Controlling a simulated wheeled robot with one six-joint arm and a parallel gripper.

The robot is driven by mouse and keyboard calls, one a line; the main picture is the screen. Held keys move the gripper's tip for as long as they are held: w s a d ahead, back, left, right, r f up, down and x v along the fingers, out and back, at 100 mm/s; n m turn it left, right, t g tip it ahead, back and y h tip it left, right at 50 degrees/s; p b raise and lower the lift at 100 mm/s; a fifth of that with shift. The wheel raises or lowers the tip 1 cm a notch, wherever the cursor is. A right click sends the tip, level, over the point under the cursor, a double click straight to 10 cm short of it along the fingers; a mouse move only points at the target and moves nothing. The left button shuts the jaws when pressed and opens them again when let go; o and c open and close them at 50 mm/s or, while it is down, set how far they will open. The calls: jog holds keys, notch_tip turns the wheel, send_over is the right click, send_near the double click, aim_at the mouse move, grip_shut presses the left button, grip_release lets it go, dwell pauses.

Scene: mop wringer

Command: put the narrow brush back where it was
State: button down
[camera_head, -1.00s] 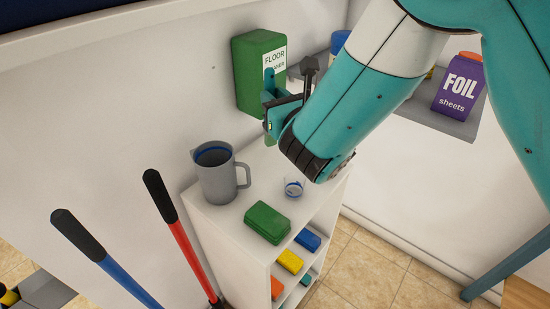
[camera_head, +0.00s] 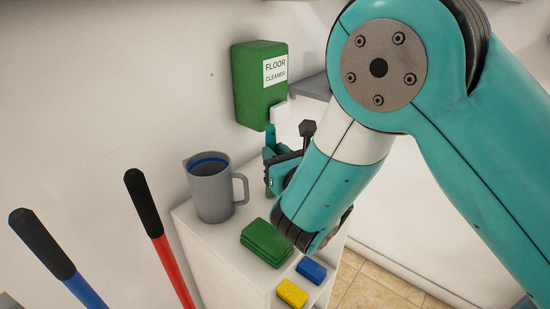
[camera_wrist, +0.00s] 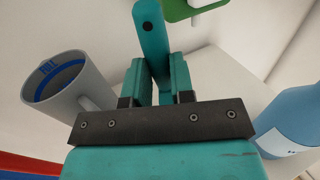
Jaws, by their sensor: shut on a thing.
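My gripper (camera_head: 272,168) is shut on a flat teal bar with a small hole near its end, which I take to be the narrow brush's handle (camera_wrist: 150,30). In the wrist view the bar stands up between the two teal fingers. In the head view its upper end (camera_head: 269,138) shows just below the green dispenser. The gripper is above the white cabinet top, to the right of the grey jug (camera_head: 210,190). The brush's lower end is mostly hidden, and I cannot tell whether it touches anything.
The green floor cleaner dispenser (camera_head: 250,85) is on the wall behind. A green sponge stack (camera_head: 266,243) lies on the cabinet top (camera_head: 225,262). Blue (camera_head: 311,270) and yellow (camera_head: 291,293) sponges sit below. A blue bottle (camera_wrist: 290,120) stands right of the gripper. Red and blue poles lean at left.

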jog(key=shift+f, duration=0.1)
jog(key=c, duration=1)
grip_release()
jog(key=shift+b+v, duration=6.05)
jog(key=shift+b, duration=0.8)
